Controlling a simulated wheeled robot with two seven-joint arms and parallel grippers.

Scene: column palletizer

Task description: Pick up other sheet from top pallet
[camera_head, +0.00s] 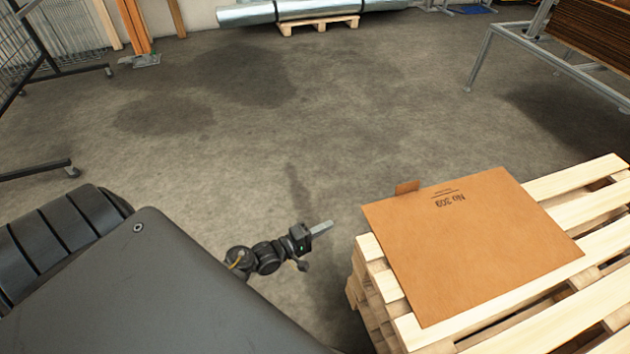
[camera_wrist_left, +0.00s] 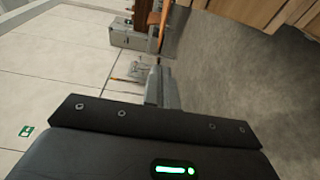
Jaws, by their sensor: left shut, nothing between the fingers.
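A flat brown sheet (camera_head: 470,240) marked "No 309" lies on the top pallet (camera_head: 575,187) of a wooden stack at the right of the head view. A small tab on its far-left edge sticks out past the sheet. My left gripper (camera_head: 322,228) is to the left of the sheet and the pallet, apart from both. Its fingers are shut and empty; the closed fingers also show in the left wrist view (camera_wrist_left: 162,88). My right gripper is not in view.
A metal-framed table (camera_head: 490,62) with a brown stack stands at the far right. A wheeled rack (camera_head: 60,68) is at the upper left. A small pallet (camera_head: 318,25) with silver tubes lies at the back. The grey floor between is clear.

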